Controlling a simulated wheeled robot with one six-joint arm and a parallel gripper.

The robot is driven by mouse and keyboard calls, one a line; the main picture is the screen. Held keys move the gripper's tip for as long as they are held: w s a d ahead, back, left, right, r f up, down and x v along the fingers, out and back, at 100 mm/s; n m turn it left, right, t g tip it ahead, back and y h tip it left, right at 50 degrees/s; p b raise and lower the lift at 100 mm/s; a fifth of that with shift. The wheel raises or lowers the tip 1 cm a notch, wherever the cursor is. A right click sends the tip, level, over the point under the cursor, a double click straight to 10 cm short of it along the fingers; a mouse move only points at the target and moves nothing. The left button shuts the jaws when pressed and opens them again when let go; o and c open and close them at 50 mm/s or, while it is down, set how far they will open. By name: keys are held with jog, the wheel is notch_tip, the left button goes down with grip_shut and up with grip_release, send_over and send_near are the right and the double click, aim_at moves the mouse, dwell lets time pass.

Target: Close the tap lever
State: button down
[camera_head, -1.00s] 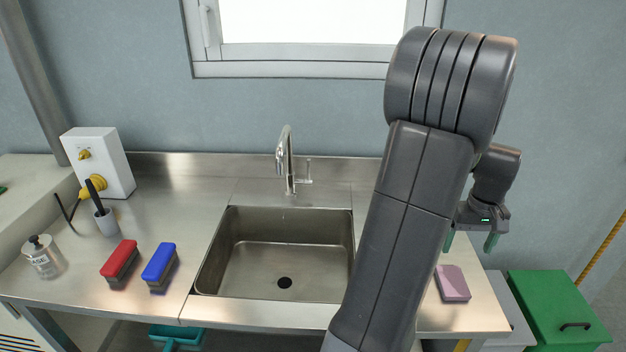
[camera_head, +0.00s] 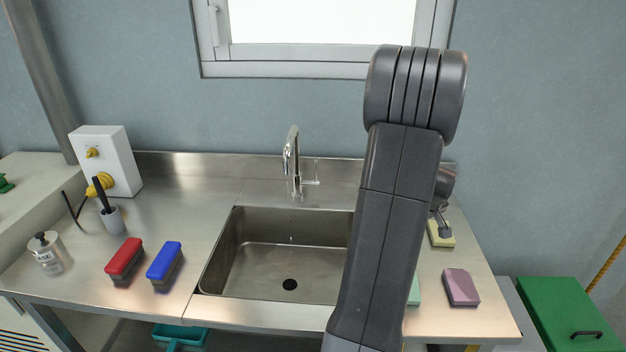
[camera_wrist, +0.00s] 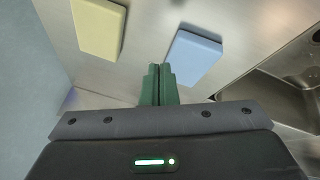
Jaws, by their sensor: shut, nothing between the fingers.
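The chrome tap (camera_head: 293,165) stands upright behind the sink, with its thin tap lever (camera_head: 317,172) sticking up on its right side. A thin stream or drip below the spout is too small to judge. My gripper (camera_wrist: 158,70) shows in the wrist view with its green fingers together and nothing between them. It points down over the counter to the right of the sink, apart from the tap. The tap and lever do not show in the wrist view.
A yellow sponge (camera_wrist: 98,28) and a blue sponge (camera_wrist: 193,58) lie near my fingers. The sink (camera_head: 288,256) is in the middle. A pink sponge (camera_head: 460,288) lies at the right. Red (camera_head: 124,258) and blue (camera_head: 164,264) brushes lie left of the sink. The window (camera_head: 320,35) is above.

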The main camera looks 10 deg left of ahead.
jog(key=w+a+f+n+t, duration=0.1)
jog(key=w+a, duration=0.1)
jog(key=a, duration=0.2)
jog(key=w+a+f+n+t+b, duration=0.1)
jog(key=w+a+t, duration=0.1)
jog(key=w+a, duration=0.1)
jog(key=w+a+f+n+t, duration=0.1)
jog(key=w+a, duration=0.1)
jog(key=a, duration=0.3)
jog(key=shift+w+a+n+t, duration=0.2)
jog(key=shift+w+n+t, duration=0.15)
jog(key=shift+n+t, duration=0.05)
jog(key=s+a+r+n+t+h+b, duration=0.1)
jog(key=s+a+r+n+t+b, duration=0.3)
jog(key=a, duration=0.6)
jog(key=s+a+f+n+t+h+p, duration=0.1)
jog(key=s+a+n+t, duration=0.1)
jog(key=a+t, duration=0.6)
jog(key=w+r+g+p, duration=0.1)
jog(key=w+r+p, duration=0.1)
jog(key=w, duration=1)
jog(key=shift+w+a+r+g+p, duration=0.3)
jog(key=shift+r+p, duration=0.1)
jog(key=shift+p, duration=0.45)
